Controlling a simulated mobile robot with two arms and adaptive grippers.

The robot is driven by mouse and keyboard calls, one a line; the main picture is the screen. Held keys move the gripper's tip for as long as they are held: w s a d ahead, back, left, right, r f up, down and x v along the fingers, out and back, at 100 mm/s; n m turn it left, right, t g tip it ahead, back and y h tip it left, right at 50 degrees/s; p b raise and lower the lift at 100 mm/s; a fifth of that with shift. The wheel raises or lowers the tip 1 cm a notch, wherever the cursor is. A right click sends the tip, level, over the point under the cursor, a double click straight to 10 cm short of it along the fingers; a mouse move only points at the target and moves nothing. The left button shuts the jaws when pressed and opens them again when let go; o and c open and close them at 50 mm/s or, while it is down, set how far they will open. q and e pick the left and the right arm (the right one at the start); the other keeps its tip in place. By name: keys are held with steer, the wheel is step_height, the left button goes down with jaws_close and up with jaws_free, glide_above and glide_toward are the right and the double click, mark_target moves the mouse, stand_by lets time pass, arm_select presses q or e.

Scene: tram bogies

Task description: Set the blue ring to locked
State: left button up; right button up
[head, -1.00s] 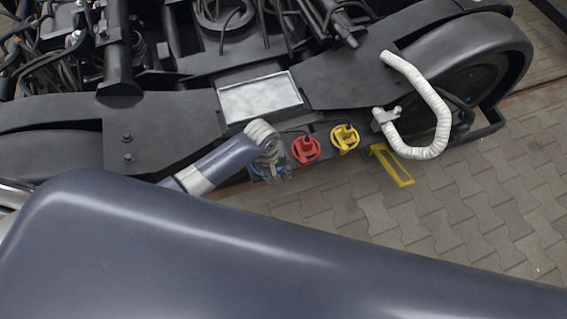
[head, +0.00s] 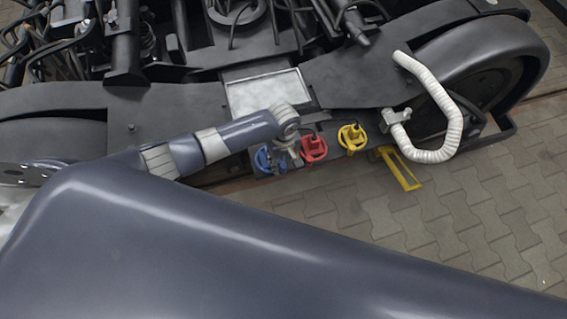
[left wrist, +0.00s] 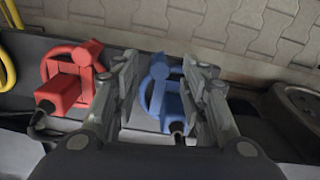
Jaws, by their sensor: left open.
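The blue ring (head: 263,160) is a round blue fitting with a raised crossbar, at the left end of a row on the dark bogie frame. Part of it is hidden by my left gripper (head: 285,153) in the head view. In the left wrist view the blue ring (left wrist: 158,88) shows between the two fingers of my open left gripper (left wrist: 161,68). The fingers lie to either side of it in the picture; I cannot tell if they touch it. My right gripper is not in view.
A red ring (head: 313,149) sits close beside the blue one, then a yellow ring (head: 352,137). A yellow bracket (head: 402,172) and a white ribbed hose (head: 445,110) are farther right. Paved floor (head: 480,195) lies open in front.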

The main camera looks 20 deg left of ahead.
arm_select(q)
steer(key=shift+f, duration=0.75)
jaws_close()
